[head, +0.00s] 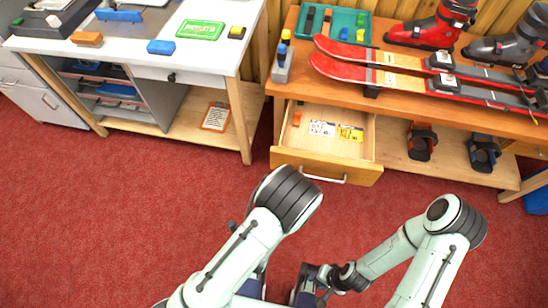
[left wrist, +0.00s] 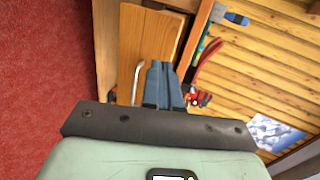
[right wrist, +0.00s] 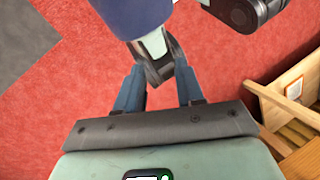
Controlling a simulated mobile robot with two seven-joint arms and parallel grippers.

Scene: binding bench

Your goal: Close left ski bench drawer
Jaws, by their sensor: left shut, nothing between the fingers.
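The left ski bench drawer (head: 325,165) is pulled out at the left end of the wooden ski bench (head: 445,95). An orange block and some cards lie inside it. Its metal handle (head: 322,180) is on the front panel and also shows in the left wrist view (left wrist: 137,82). My left gripper (left wrist: 166,66) is shut and empty, its blue fingers together before the drawer area; my arm hides it in the head view. My right gripper (head: 308,288) is low in the head view, apart from the drawer. In the right wrist view its fingers (right wrist: 160,78) are spread.
Red skis (head: 400,75), boots (head: 430,28) and a teal tray (head: 335,22) are on the ski bench. A white-topped workbench (head: 140,45) stands to the left, a clipboard (head: 216,116) on its shelf. Red carpet (head: 130,210) is open in front.

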